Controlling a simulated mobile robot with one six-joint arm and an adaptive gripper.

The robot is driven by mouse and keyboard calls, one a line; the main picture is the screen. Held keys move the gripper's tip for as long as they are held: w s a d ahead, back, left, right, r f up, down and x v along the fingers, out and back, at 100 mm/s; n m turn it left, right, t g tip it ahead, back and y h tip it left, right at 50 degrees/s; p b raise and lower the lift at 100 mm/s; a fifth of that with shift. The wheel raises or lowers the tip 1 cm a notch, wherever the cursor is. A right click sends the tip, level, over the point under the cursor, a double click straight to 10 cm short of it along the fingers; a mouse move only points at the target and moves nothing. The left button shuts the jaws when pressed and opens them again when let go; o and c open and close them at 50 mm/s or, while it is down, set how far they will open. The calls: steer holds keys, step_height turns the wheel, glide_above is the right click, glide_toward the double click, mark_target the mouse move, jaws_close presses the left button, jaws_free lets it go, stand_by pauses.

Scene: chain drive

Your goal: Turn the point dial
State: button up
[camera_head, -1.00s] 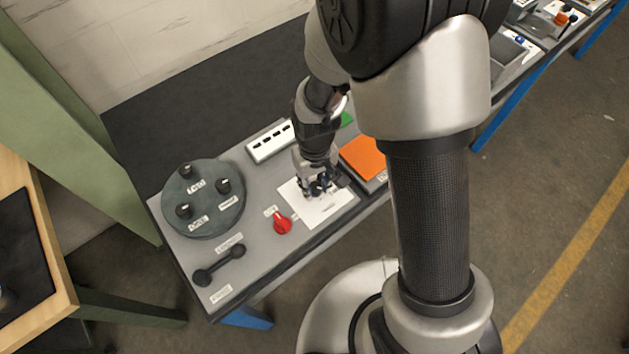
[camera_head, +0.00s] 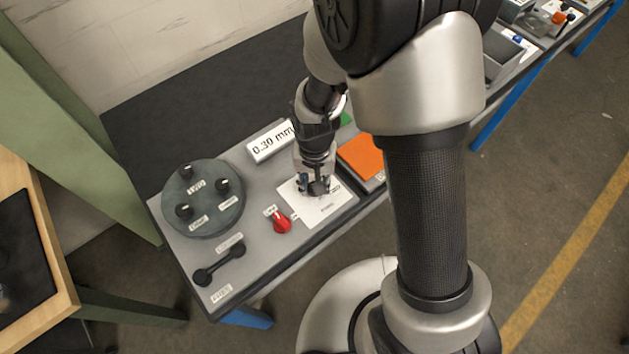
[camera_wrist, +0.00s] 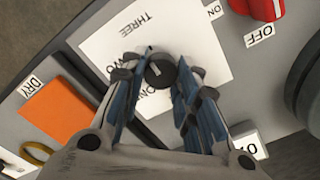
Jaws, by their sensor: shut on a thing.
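The point dial is a small dark round knob (camera_wrist: 160,70) with a pale pointer line, on a white sheet (camera_wrist: 205,30). The sheet carries the words THREE, TWO and ONE in the wrist view, with TWO and ONE partly hidden. My gripper (camera_wrist: 161,75) is shut on the dial, with a finger on each side of it. In the head view my gripper (camera_head: 317,187) is down at the white sheet (camera_head: 322,208), and its fingers mostly hide the dial.
A red switch knob (camera_head: 281,222) stands left of the sheet. An orange pad (camera_head: 362,155) is close on the right. A white display (camera_head: 268,142) behind reads 0.30 mm. A round turret (camera_head: 205,212) and a dark lever (camera_head: 219,266) are farther left.

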stand_by(0.3)
steer(key=o, duration=1.1)
steer(key=shift+c, duration=0.2)
step_height(320, 180, up, 12)
steer(key=s+d+r+n+t, duration=0.1)
steer(key=s+d+r+t, duration=0.1)
steer(key=s+d+r, duration=0.3)
steer(key=s+d+r+n+t, duration=0.1)
steer(key=s+d+r+t, duration=0.1)
steer(key=s+d+r, duration=0.3)
steer(key=s+r, duration=0.4)
steer(key=r, duration=0.1)
steer(key=shift+d+r+t, duration=0.3)
steer(key=shift+d+r, duration=0.1)
